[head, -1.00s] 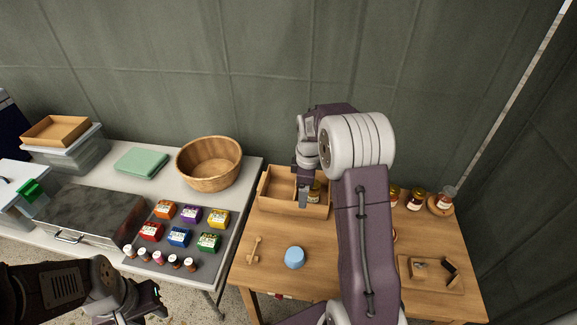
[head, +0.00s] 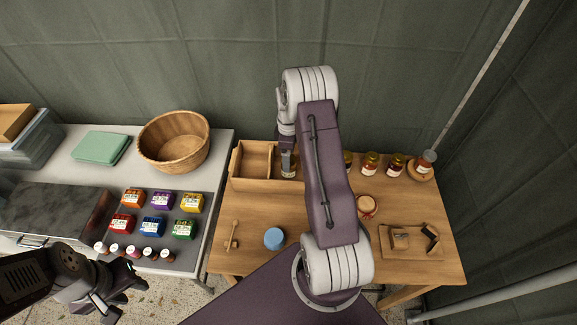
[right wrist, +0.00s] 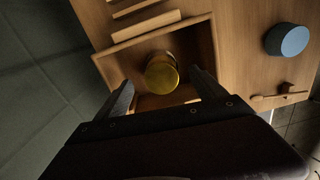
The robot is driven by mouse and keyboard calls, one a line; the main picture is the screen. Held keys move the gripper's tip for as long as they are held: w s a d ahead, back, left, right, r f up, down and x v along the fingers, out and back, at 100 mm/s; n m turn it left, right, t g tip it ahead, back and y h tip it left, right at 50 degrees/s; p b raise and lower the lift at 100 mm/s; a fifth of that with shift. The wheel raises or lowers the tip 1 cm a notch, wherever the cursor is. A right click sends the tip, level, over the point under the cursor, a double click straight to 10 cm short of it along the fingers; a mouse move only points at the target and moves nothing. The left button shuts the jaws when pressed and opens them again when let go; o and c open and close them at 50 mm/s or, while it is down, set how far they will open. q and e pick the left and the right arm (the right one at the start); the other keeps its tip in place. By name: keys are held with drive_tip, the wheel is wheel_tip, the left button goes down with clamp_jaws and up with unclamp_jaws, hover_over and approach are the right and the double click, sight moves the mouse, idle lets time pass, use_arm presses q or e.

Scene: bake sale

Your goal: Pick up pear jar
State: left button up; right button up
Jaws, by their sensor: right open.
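A small jar (head: 289,173) with a pale label stands in the right compartment of a wooden box (head: 240,182) on the wooden table. In the right wrist view the jar (right wrist: 162,74) shows a yellow lid from above. My right gripper (right wrist: 163,92) is open, with its fingertips on either side of the jar and apart from it. Several more jars stand at the table's back right, among them an amber one (head: 370,164) and a dark one (head: 395,166). Labels are too small to read, so I cannot tell which is pear. My left gripper (head: 122,290) is low at the left; its jaws are unclear.
A red-rimmed jar (head: 367,205) and a wooden board (head: 412,252) are to the right. A basket (head: 174,142) and several coloured boxes stand on the left table.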

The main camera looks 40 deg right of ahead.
wheel_tip(320, 180, down, 5)
drive_tip(key=shift+s+r+p, duration=0.1)
drive_tip(key=shift+s+p, duration=0.05)
drive_tip(key=shift+p, duration=0.2)
drive_tip(key=shift+a, duration=0.1)
drive_tip(key=c, duration=0.7)
clamp_jaws()
